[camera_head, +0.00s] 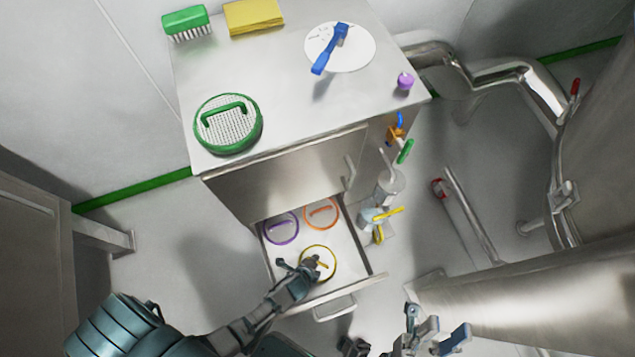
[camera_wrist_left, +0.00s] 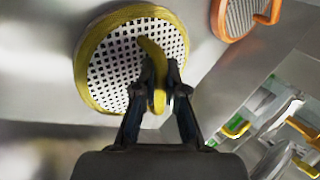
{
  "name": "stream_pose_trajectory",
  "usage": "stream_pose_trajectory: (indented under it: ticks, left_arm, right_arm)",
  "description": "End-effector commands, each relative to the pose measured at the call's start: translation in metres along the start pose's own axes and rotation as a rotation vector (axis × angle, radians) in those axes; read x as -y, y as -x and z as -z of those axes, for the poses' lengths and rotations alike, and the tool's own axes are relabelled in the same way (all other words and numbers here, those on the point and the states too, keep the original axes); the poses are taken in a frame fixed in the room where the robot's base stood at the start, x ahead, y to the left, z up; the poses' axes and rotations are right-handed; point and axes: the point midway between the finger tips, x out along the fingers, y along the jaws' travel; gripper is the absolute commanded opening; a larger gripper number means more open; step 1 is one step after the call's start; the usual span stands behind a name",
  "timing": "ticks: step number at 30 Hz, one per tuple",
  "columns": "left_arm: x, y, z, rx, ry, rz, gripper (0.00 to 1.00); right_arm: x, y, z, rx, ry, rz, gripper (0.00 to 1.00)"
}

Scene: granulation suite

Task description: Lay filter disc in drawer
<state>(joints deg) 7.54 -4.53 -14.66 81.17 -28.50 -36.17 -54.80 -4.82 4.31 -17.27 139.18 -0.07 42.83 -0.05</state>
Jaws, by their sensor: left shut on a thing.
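My left gripper (camera_head: 303,266) reaches into the open drawer (camera_head: 345,262) below the steel cabinet. It is shut on the arched handle of a yellow-rimmed filter disc (camera_head: 334,258). In the left wrist view the yellow-rimmed disc (camera_wrist_left: 112,65) shows its white perforated face, with the handle between the fingertips (camera_wrist_left: 163,85). The disc is in the front part of the drawer; I cannot tell whether it touches the floor. A purple-rimmed disc (camera_head: 269,232) and an orange-rimmed disc (camera_head: 321,227) lie behind it. A green-rimmed disc (camera_head: 238,139) lies on the cabinet top.
The cabinet top (camera_head: 268,75) also bears a green brush (camera_head: 187,21), yellow sponge (camera_head: 254,16), white plate (camera_head: 357,50) with a blue tool (camera_head: 330,50), and purple knob (camera_head: 404,81). Tools hang along the cabinet's right side. Steel pipes (camera_head: 500,74) stand at right.

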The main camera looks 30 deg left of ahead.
Motion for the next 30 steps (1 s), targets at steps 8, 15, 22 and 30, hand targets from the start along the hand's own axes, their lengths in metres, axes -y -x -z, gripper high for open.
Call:
stream_pose_trajectory:
  ticks: [8, 15, 22, 30]
  left_arm:
    - [-0.002, 0.000, 0.000, 0.001, 0.000, -0.003, 0.00]
    - [-0.002, -0.001, 0.000, 0.001, 0.000, -0.003, 0.35]
    - [-0.002, 0.000, 0.000, 0.001, 0.000, -0.003, 0.35]
    - [0.007, 0.043, 0.000, -0.001, -0.001, 0.008, 0.35]
  right_arm:
    - [0.000, -0.001, 0.001, -0.002, 0.000, 0.000, 0.40]
    - [-0.001, -0.001, -0.002, 0.001, 0.000, 0.000, 0.40]
    - [0.000, -0.002, -0.002, 0.001, 0.000, 0.000, 0.40]
    - [0.006, -0.008, 0.029, -0.006, -0.003, -0.003, 0.40]
